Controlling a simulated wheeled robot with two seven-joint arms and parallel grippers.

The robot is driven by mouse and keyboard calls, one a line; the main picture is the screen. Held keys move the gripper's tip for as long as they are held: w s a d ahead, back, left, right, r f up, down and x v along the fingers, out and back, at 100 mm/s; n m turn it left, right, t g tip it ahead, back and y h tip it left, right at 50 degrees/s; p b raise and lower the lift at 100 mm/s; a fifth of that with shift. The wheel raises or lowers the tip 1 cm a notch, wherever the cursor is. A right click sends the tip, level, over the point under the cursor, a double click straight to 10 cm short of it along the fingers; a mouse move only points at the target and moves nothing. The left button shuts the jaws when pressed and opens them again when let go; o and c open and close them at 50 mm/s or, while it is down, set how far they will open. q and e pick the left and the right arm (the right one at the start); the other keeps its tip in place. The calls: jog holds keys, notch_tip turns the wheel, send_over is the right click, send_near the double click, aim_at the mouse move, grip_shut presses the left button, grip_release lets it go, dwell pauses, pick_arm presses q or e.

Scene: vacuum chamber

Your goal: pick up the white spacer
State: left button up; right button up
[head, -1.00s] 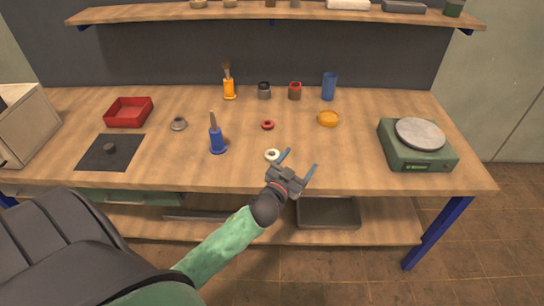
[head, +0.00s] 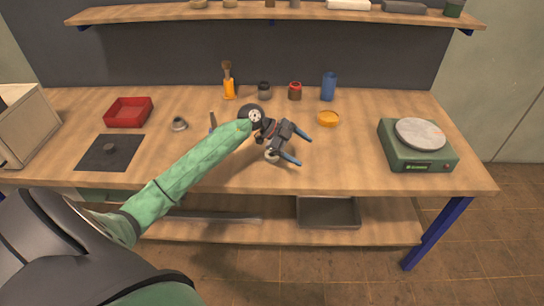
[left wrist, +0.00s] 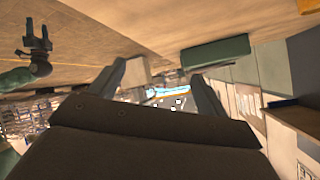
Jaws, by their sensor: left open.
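The white spacer (head: 271,157) lies on the workbench in the head view, partly covered by my left gripper (head: 305,151). My left gripper is open, with its fingers pointing right and apart. It is over or beside the spacer; its height above the bench is hard to tell. No spacer shows between the fingers in the left wrist view (left wrist: 165,92). My right gripper (left wrist: 37,38) shows small at the upper left of the left wrist view, with its prongs apart. It is outside the head view.
A yellow dish (head: 328,118), red-topped jar (head: 295,92), dark jar (head: 264,91) and blue cup (head: 329,87) stand behind. A green scale (head: 418,153) is right; a red tray (head: 128,112) and dark mat (head: 110,153) are left. The front right bench is clear.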

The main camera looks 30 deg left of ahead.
pick_arm(q)
jog(key=shift+a+f+n+g+y+p, duration=0.15)
jog(key=shift+a+f+n+g+y, duration=0.6)
jog(key=shift+a, duration=1.55)
jog(key=shift+a+f+n+g+y+p, duration=0.15)
jog(key=shift+a+n+g+y, duration=0.25)
jog(key=shift+a+y, duration=1.4)
jog(key=shift+a+f+n+g+y+p, duration=0.15)
jog(key=shift+a+f+n+g+y, duration=0.4)
jog(key=shift+a, duration=2.25)
jog(key=p+x, duration=0.2)
jog(key=x, duration=0.2)
jog(key=shift+d, duration=0.15)
jog(key=shift+d+f+p, duration=0.1)
jog(key=shift+f+p, duration=0.2)
jog(key=shift+f, duration=0.15)
pick_arm(e)
jog(key=s+d+f, duration=0.1)
jog(key=s+f, duration=0.3)
jog(key=f, duration=1.1)
jog(key=shift+d+f, duration=0.15)
jog(key=shift+f, duration=0.05)
pick_arm(q)
jog(key=shift+c, duration=0.5)
jog(key=c, duration=1)
